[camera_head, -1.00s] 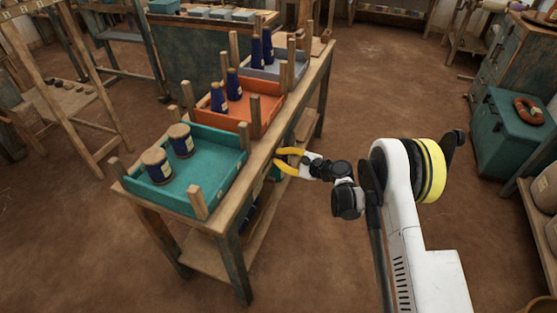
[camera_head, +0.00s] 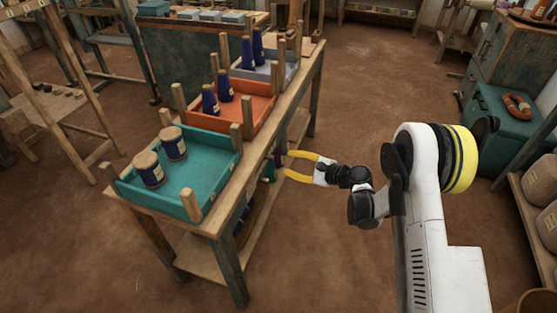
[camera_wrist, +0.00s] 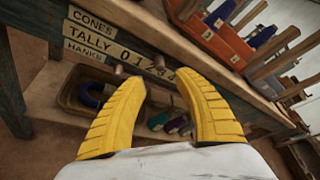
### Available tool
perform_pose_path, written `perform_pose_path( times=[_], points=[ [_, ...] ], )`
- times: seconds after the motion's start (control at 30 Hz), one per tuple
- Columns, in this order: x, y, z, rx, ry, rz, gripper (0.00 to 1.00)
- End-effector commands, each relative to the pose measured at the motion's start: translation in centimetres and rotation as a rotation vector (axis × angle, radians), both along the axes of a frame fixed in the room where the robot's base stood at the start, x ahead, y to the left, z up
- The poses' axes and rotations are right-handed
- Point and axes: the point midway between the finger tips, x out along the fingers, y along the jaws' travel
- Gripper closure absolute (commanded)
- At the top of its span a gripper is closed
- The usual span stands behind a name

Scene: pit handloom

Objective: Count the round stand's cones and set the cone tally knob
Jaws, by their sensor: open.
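A sign reading CONES, TALLY and HANKS (camera_wrist: 92,36) is on the bench's front rail in the wrist view, with a row of digits (camera_wrist: 140,58) to its right. A small round knob end (camera_wrist: 118,71) shows by the digits; I cannot tell which row it belongs to. My gripper (camera_head: 288,165) is open and empty, close to the bench's right side. In the wrist view its yellow fingers (camera_wrist: 162,78) point at the rail and cover part of the digits. I cannot make out a round stand with cones in either view.
The bench carries a teal tray (camera_head: 208,182) with two blue spools, an orange tray (camera_head: 262,110) and a grey tray (camera_head: 270,76) with blue cones. Wooden posts stand at the trays' corners. A lower shelf holds a basket (camera_wrist: 68,98). Floor right of the bench is open.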

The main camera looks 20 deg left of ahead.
Motion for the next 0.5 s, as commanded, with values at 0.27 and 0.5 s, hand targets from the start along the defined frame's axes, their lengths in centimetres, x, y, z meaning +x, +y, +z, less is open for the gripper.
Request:
perform_pose_path(
  times=[0.27, 0.5],
  points=[
    [-1.2, -3.2, 1.0, 0.000, 0.000, 0.000, 0.62],
    [-1.3, -3.4, 1.1, 0.000, 0.000, 0.000, 0.62]
  ],
)
